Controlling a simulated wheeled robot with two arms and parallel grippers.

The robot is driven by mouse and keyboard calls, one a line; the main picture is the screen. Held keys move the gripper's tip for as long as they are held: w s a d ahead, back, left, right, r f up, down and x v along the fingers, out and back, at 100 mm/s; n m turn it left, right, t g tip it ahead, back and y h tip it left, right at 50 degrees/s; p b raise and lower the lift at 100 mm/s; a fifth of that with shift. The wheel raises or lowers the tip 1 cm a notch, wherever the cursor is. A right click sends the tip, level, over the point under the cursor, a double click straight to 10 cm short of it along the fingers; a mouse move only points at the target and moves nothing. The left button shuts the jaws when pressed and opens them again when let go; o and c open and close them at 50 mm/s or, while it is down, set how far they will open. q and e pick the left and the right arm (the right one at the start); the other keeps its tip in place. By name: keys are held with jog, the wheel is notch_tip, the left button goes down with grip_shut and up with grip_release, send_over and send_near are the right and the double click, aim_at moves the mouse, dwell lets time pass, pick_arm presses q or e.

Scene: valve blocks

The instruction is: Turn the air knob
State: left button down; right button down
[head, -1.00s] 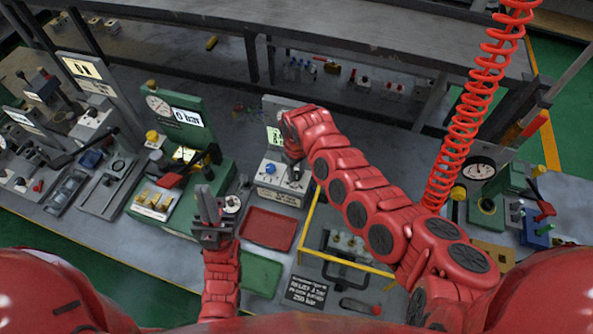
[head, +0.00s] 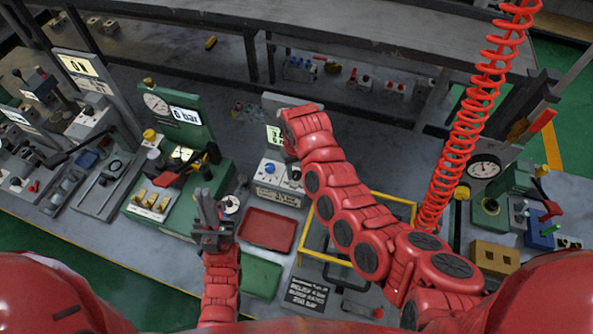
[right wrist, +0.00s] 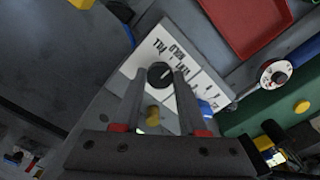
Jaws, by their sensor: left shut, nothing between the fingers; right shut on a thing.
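A grey unit with a small lit display (head: 273,136) stands at the middle of the bench. Its white panel carries a blue knob (head: 269,168), also in the right wrist view (right wrist: 205,107), and a dark round knob (right wrist: 159,70) with a pale line, taken as the air knob. A brass-coloured part (right wrist: 153,114) shows between my fingers lower down. My right gripper (right wrist: 162,77) is shut on the dark knob, one finger each side. In the head view my wrist largely hides this grip. My left gripper (head: 207,196) is shut and empty, left of the red tray.
A red tray (head: 267,229) and a green tray (head: 262,277) lie before the unit. A yellow-framed stand (head: 330,257) is to their right. A green gauge station (head: 180,118) stands left. A red coiled hose (head: 470,120) hangs on the right.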

aim_at(296, 173)
jog(key=shift+c, duration=2.3)
grip_release()
jog(key=shift+w+r+b, duration=0.1)
jog(key=shift+r+b, duration=0.25)
jog(key=shift+r, duration=0.15)
notch_tip(296, 173, up, 4)
jog(key=shift+f+b, duration=0.1)
jog(key=shift+b, duration=0.85)
notch_tip(296, 173, up, 13)
jog(key=p, duration=0.2)
jog(key=shift+f, duration=0.2)
jog(key=shift+f, duration=0.1)
